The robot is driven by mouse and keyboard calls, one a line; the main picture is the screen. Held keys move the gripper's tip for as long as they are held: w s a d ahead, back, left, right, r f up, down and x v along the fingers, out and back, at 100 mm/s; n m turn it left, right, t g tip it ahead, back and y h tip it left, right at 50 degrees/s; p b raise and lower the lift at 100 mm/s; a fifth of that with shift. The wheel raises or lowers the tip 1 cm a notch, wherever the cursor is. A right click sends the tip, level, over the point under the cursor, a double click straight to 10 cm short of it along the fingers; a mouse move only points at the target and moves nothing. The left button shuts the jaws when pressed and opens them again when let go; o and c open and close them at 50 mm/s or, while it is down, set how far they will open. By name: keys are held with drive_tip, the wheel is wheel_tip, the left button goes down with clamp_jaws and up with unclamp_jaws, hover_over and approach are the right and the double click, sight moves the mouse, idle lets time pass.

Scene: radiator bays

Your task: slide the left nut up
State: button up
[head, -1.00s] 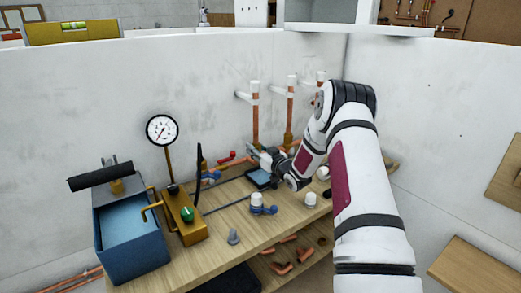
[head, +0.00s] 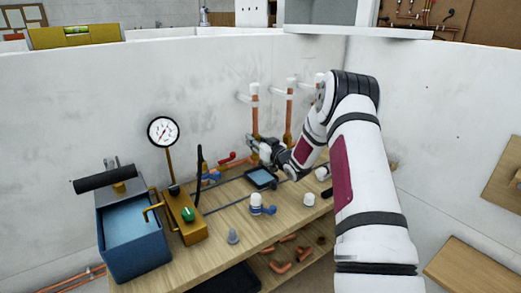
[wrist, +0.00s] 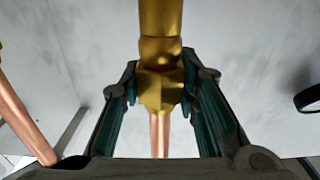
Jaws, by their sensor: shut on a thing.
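The left nut (wrist: 160,92) is a brass hex piece in the middle of the wrist view, with a copper pipe (wrist: 160,135) running through it and a brass body (wrist: 160,25) against its other end. My gripper (wrist: 161,84) is shut on the nut, one dark finger on each side. In the head view my gripper (head: 253,145) is at the lower part of the left upright copper pipe (head: 255,120), close to the wall. The nut is mostly hidden there by my gripper.
Another copper pipe (head: 289,110) with brass at its foot stands just right. A dark tray (head: 261,178), a white-and-blue valve (head: 259,205) and a white cap (head: 309,200) are on the bench below. A gauge pump (head: 184,215) and a blue tank (head: 130,240) stand left.

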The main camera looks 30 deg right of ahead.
sight(257, 132)
drive_tip(key=shift+r+p, duration=0.6)
drive_tip(key=shift+r, duration=1.35)
drive_tip(key=o, duration=1.1)
drive_tip(key=shift+f, duration=0.1)
drive_tip(key=shift+c, duration=0.2)
drive_tip(key=s+p, duration=0.4)
drive_tip(key=s, duration=0.3)
drive_tip(key=shift+d, duration=0.1)
